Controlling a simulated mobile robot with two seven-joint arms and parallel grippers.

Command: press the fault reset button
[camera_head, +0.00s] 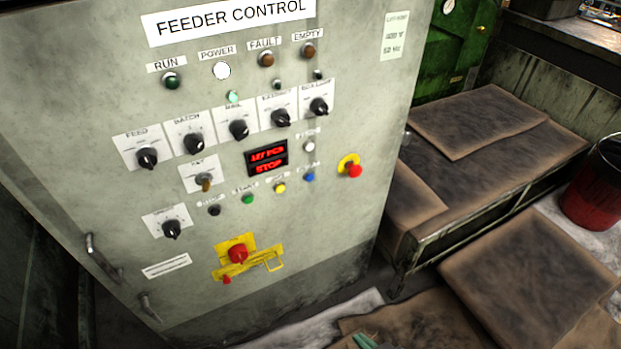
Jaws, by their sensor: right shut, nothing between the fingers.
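The grey feeder control cabinet (330,220) fills the left and middle of the view. Its lower buttons are a black one (214,210), a green one (247,199), a yellow one (280,188), a blue one (309,177) and a white one (309,146) above the blue. Their small labels are too blurred to tell which is fault reset. The fault lamp (266,60) looks dark amber. Pale green tips at the bottom edge appear to be my right gripper (368,342), shut and empty, low and apart from the panel. My left gripper is out of view.
A red display (267,159) reads STOP on its lower line. A red emergency stop (353,170) sits right of the buttons. A red-and-yellow main switch (238,253) is below. Right of the cabinet stand a low bench (432,247) with brown sheets and a red bucket (592,195).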

